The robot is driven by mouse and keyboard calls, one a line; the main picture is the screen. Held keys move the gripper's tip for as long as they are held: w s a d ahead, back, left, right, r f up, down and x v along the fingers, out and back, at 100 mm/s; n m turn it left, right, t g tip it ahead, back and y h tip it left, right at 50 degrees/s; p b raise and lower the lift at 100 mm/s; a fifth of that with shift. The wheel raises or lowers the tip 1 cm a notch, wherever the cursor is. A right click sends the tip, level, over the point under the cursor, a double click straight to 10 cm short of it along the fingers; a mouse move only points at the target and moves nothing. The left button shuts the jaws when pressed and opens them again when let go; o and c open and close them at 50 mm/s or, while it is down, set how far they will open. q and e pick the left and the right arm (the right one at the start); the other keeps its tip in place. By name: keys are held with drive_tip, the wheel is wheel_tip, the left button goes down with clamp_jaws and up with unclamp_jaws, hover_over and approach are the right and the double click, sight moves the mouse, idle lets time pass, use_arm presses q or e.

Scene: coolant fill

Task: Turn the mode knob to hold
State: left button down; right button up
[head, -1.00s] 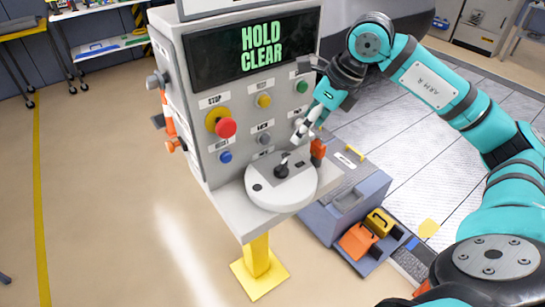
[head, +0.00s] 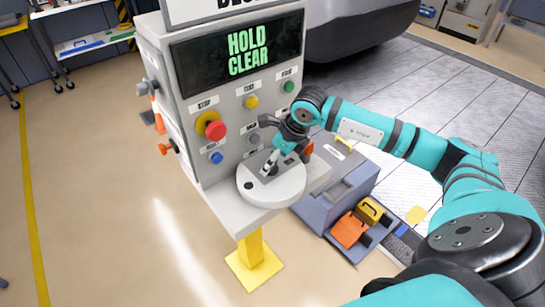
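The grey control console (head: 190,125) stands in the middle of the view, and its screen (head: 245,55) reads "HOLD CLEAR" in green. A round white plate (head: 285,190) sits on its shelf. The dark control on that plate is mostly covered by my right gripper (head: 268,168). The gripper's fingers point down at it, close to or touching it; I cannot tell whether they grip it. A small grey knob (head: 253,139) is on the front panel, and no label I can see marks it as the mode knob. My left gripper is out of view.
The panel also carries a red stop button (head: 217,131), a yellow button (head: 251,102), a green button (head: 288,87) and a blue button (head: 216,158). A grey-blue case (head: 325,205) with orange and yellow items stands right of the console. The floor to the left is clear.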

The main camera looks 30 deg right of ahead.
drive_tip(key=shift+w+a+f, duration=0.15)
drive_tip(key=shift+w+f, duration=0.05)
drive_tip(key=shift+f, duration=0.5)
clamp_jaws()
